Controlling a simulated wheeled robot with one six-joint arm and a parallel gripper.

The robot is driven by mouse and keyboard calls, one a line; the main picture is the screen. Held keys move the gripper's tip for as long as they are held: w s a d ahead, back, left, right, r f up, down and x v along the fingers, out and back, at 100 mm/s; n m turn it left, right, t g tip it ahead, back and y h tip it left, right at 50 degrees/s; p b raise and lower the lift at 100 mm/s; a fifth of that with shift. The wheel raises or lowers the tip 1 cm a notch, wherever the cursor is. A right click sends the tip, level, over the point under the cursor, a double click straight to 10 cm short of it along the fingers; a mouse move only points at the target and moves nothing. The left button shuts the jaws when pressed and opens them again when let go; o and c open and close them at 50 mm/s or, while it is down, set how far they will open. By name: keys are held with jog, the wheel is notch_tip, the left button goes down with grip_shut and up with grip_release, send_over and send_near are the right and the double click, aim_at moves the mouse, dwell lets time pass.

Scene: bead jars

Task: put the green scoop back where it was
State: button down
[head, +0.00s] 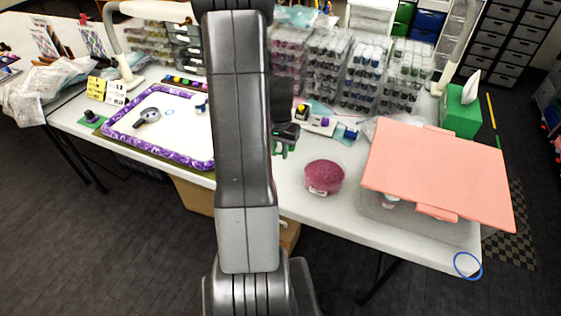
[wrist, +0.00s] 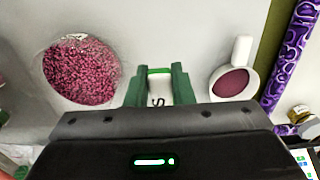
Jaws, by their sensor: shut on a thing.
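My gripper (wrist: 158,92) is shut on the green scoop, of which a bright green edge (wrist: 158,70) shows between the dark green sides in the wrist view. A pale surface with a dark S-shaped mark shows between those sides. The scoop's full shape is not clear. In the head view my gripper (head: 285,133) is partly hidden behind my arm, over the white table (head: 300,205), with a little green under it. Its height above the table is hard to tell.
A round tub of pink beads (head: 324,177) stands on one side of my gripper. On the other are a white cup with a handle (wrist: 217,82), holding dark pink contents, and a purple-rimmed tray (head: 192,162). A pink board (head: 440,170) covers a clear bin at right. Bead jars stand behind.

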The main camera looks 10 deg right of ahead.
jog(key=shift+f, duration=2.3)
jog(key=shift+f, duration=0.1)
jog(key=shift+f, duration=0.15)
jog(key=c, duration=1.3)
grip_release()
jog(key=shift+o, duration=0.2)
notch_tip(320, 180, up, 12)
jog(key=shift+s+r, duration=0.15)
jog(key=shift+r, duration=0.1)
